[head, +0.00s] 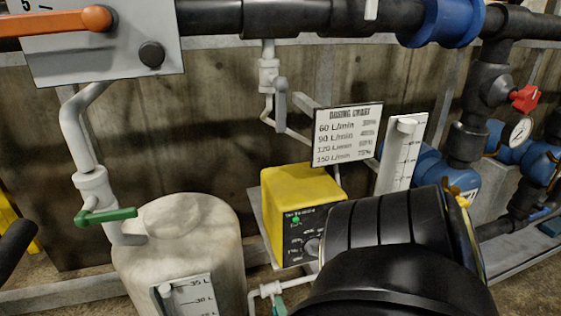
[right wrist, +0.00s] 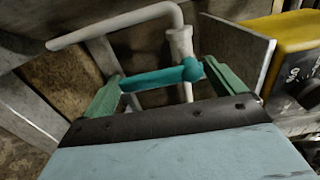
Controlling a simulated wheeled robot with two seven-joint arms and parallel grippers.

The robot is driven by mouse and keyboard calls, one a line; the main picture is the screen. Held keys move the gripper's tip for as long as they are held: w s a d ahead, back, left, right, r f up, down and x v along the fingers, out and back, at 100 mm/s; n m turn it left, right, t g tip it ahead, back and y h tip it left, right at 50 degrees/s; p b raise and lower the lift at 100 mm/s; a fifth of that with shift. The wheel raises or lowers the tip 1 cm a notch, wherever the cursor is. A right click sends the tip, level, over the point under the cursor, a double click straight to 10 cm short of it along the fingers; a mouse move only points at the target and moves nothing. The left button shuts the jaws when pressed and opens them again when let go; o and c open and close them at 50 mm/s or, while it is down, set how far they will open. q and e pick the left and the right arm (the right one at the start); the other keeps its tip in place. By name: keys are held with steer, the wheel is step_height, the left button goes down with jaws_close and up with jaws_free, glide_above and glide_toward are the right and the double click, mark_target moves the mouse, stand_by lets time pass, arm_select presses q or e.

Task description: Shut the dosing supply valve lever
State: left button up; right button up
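In the right wrist view a teal valve lever (right wrist: 160,77) crosses between the fingers of my right gripper (right wrist: 164,70). The fingers are apart, one near each end of the visible lever; I cannot tell whether they touch it. The lever meets a white vertical pipe (right wrist: 181,45). In the head view a small green lever part (head: 279,307) shows low beside a white pipe (head: 265,290), below the yellow dosing unit (head: 300,210); my right arm covers the area beside it. Another green lever (head: 105,215) sits on the white tank pipe. No label names either lever. My left gripper is not seen.
A white tank (head: 185,245) with a level scale stands left of the yellow unit. A dosing chart (head: 347,135) and a flow gauge (head: 400,150) stand behind it. An orange lever (head: 60,20) is at the upper left. A metal plate (right wrist: 235,50) stands right of the gripper.

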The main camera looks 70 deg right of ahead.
steer(key=shift+o, duration=0.3)
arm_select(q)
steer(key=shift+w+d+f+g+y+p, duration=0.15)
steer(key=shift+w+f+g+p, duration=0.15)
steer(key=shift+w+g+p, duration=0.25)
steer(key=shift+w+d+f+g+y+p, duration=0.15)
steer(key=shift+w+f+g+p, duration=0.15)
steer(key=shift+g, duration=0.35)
arm_select(e)
steer(key=v, duration=0.7)
steer(key=shift+a, duration=0.2)
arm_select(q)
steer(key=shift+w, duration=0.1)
arm_select(e)
steer(key=shift+s+r, duration=0.1)
steer(key=shift+s, duration=0.05)
